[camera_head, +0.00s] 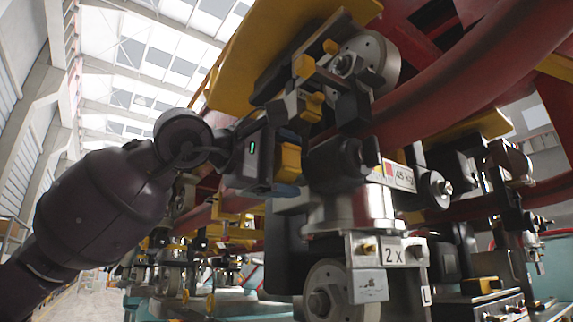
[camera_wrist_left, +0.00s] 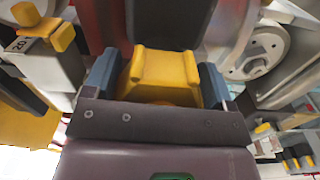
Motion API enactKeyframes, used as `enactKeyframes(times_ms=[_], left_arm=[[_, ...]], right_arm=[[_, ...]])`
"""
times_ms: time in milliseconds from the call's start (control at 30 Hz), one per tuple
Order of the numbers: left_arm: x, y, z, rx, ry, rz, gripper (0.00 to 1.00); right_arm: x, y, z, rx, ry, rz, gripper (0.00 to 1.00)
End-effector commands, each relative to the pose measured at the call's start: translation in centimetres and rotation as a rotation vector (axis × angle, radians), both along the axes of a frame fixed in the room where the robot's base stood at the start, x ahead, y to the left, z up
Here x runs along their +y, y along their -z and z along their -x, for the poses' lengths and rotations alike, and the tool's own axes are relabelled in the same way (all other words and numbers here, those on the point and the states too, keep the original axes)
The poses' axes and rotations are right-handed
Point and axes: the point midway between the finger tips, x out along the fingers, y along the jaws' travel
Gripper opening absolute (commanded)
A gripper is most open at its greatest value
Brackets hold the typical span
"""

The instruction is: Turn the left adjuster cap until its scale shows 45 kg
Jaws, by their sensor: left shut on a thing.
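My left gripper (camera_head: 287,163) reaches in from the left, and its blue fingertips are shut on a yellow block-shaped grip (camera_head: 290,160). In the left wrist view the yellow grip (camera_wrist_left: 163,72) sits between the two blue fingers (camera_wrist_left: 158,85), with a dark part behind it. In the head view a dark rounded body (camera_head: 335,165), which appears to be the left adjuster cap, lies just right of the yellow grip. A white plate reading 45 KG (camera_head: 399,176), with a red mark at its left end, is right of that body. I cannot read a scale on the cap itself. My right gripper is not in view.
A metal wheel (camera_head: 372,60) and yellow fittings sit above the gripper. A silver cylinder (camera_head: 360,207) and a "2 X" label (camera_head: 392,250) are below. A thick red rail (camera_head: 470,85) crosses the upper right. Metal parts crowd the gripper's right side.

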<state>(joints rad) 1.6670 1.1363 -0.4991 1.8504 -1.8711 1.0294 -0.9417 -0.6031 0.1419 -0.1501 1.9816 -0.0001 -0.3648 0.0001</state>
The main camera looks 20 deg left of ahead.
Motion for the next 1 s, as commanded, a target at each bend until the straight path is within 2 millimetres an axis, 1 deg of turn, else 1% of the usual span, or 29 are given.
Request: enactKeyframes(times_ms=[33,67,200,433,567,667,1000], left_arm=[[-0.1,0.0,0.0,-0.001,0.002,0.001,0.54],[-0.1,0.0,0.0,0.000,0.002,0.000,0.79],[0.0,0.0,0.0,0.000,0.001,0.000,1.00],[0.0,0.0,0.1,0.001,0.001,0.001,1.00],[0.5,0.1,0.6,0.000,0.000,0.001,1.00],[1.4,0.1,1.6,-0.001,-0.002,0.001,1.00],[5.0,0.2,6.4,0.000,-0.001,0.001,1.00]], right_arm=[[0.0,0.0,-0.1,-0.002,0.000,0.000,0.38],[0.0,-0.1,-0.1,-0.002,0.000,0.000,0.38],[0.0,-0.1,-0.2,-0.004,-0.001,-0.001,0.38],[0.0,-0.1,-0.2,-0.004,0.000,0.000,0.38],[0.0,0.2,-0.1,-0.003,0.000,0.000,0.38],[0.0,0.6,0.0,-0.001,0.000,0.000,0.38],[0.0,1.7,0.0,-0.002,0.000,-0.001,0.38]])
